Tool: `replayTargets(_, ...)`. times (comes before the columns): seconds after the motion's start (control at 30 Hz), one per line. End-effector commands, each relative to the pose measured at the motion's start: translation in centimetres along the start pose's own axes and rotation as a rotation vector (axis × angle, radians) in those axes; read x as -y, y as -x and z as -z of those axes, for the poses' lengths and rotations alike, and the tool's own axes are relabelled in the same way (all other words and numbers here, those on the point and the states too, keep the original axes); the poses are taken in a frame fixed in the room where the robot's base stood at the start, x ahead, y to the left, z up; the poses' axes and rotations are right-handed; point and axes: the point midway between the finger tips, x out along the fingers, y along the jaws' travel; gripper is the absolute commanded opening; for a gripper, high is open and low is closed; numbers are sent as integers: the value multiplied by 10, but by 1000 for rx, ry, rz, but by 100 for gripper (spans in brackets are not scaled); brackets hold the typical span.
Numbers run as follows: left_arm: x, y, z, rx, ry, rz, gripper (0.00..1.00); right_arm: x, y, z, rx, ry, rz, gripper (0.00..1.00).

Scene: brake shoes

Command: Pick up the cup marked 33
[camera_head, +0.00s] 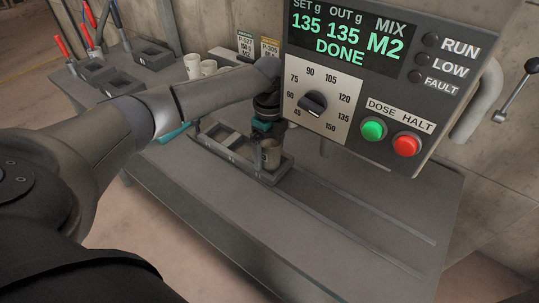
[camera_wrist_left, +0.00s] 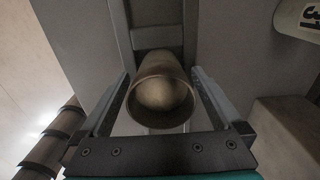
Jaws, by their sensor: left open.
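A grey-brown cup (camera_head: 271,158) stands in the right end of a dark tray (camera_head: 246,166) below the control panel. My left gripper (camera_head: 265,126) is just above and around this cup. In the left wrist view the cup (camera_wrist_left: 161,92) sits with its open mouth between the two spread fingers, a gap showing beside it. Its number cannot be read. Two pale cups, one (camera_head: 192,65) and another (camera_head: 208,67), stand at the back of the bench. A pale cup with a partly cut-off number (camera_wrist_left: 299,19) shows at the upper right of the wrist view. My right gripper is not in view.
A control panel (camera_head: 352,112) with a dial and green and red buttons hangs close to the right of my left gripper; its screen reads DONE. Red- and blue-handled levers (camera_head: 88,20) stand at the left. The bench (camera_head: 350,205) is clear at the front right.

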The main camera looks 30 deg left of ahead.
Motion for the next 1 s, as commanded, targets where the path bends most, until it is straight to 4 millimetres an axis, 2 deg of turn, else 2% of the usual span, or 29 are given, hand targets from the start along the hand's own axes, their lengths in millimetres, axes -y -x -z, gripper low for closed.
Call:
replayTargets(0.07,0,-6,0,1,0,1,100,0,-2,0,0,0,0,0)
replayTargets(0.3,0,-6,0,0,-1,2,99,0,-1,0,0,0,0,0)
replayTargets(1.0,0,-5,0,0,-1,2,20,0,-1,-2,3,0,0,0)
